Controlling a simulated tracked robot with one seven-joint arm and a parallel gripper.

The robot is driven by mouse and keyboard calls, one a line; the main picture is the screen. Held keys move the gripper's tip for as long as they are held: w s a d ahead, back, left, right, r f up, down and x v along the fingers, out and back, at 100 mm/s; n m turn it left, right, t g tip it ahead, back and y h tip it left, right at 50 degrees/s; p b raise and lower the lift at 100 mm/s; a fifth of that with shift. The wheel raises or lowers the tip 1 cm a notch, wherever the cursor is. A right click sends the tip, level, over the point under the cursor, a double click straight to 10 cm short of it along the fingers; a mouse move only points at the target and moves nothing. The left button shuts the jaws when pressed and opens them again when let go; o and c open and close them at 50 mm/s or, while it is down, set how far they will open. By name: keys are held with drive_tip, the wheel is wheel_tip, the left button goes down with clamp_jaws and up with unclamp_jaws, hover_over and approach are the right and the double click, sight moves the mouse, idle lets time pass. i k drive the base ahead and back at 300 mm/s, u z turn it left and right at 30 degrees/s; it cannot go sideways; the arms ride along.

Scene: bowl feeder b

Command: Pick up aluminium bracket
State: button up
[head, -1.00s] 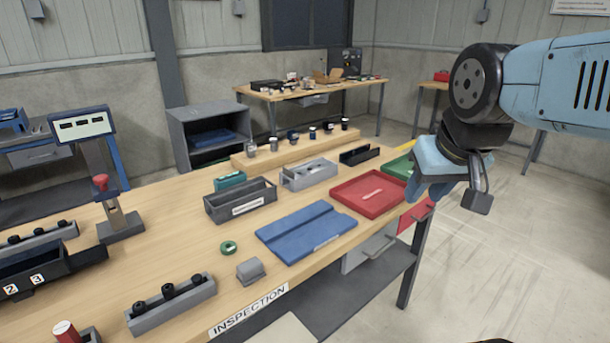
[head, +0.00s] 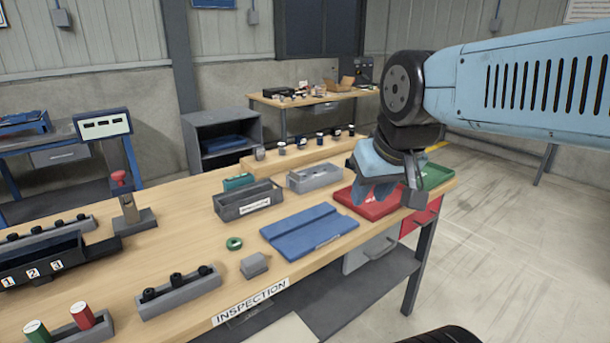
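I cannot pick out the aluminium bracket for certain. A small grey block (head: 254,265) lies near the front edge of the workbench, beside a green ring (head: 234,243); it may or may not be the bracket. A light grey tray (head: 315,178) stands farther back, and its contents are too small to tell. My gripper (head: 370,197) is light blue and points down in front of the red tray (head: 400,209), partly hiding it. It is well to the right of the grey block. The gap between its fingers does not show clearly, and nothing is visible in it.
A blue grooved plate (head: 309,232) lies mid-bench, with a dark grey bin (head: 248,204) behind it. A green tray (head: 438,174) is at the right end. A grey holder with black knobs (head: 180,294) stands front left, and a press-like stand (head: 130,200) behind. Bare wood (head: 190,235) lies between.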

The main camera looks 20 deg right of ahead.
sight(299, 177)
drive_tip(key=u, duration=0.1)
drive_tip(key=i, duration=1)
drive_tip(key=z, duration=0.1)
